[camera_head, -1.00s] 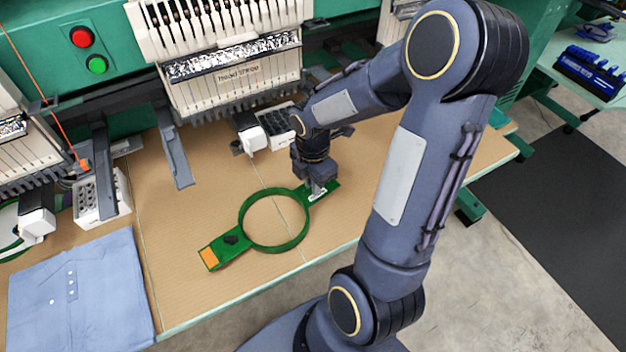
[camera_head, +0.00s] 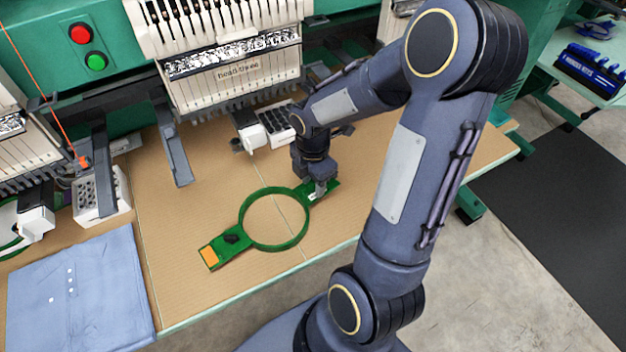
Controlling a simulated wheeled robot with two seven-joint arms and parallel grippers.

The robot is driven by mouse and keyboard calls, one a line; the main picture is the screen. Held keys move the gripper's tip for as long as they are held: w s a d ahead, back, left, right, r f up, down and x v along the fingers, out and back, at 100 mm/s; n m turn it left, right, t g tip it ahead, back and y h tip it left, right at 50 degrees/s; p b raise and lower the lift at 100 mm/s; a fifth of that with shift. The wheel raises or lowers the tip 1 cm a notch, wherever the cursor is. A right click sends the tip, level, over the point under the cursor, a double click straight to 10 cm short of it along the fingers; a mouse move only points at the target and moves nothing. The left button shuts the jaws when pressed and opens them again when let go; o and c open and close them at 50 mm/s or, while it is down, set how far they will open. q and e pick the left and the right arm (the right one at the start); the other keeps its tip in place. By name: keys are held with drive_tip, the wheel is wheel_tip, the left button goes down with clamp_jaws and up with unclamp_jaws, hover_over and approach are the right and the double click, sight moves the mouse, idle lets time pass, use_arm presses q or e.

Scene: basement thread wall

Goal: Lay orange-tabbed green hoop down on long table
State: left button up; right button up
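The green hoop (camera_head: 244,222) is a ring with a flat arm on each side and an orange tab (camera_head: 210,256) at its left end. It appears to lie flat on the long table (camera_head: 200,203), near its front edge; a small gap beneath cannot be ruled out. My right gripper (camera_head: 319,193) points down at the hoop's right arm, beside a small white label. Its fingertips are at that arm, but they are small and partly hidden, so whether they grip it is unclear. My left gripper is not in view.
A blue folded shirt (camera_head: 75,290) lies at the table's left. Embroidery heads (camera_head: 235,70) overhang the back, with a grey bracket (camera_head: 178,158) reaching down. White boxes (camera_head: 103,200) stand at the left. Table around the hoop's left and front is clear.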

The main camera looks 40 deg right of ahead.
wheel_tip(320, 180, up, 7)
drive_tip(key=shift+f+p, duration=0.1)
drive_tip(key=shift+p, duration=0.2)
drive_tip(key=shift+r, duration=0.55)
drive_tip(key=shift+a, duration=0.1)
drive_tip(key=s+a+r+m+t+y, duration=0.2)
drive_tip(key=s+a+m, duration=0.3)
drive_tip(key=m, duration=0.4)
drive_tip(key=s+a+r+m+t+y, duration=0.1)
drive_tip(key=s+a+r+m+t, duration=0.2)
drive_tip(key=s+a+m, duration=0.3)
drive_tip(key=a+r+m, duration=0.1)
drive_tip(key=m, duration=0.3)
drive_tip(key=shift+a+r+t+y, duration=0.25)
drive_tip(key=shift+t+y, duration=0.05)
drive_tip(key=shift+y, duration=0.1)
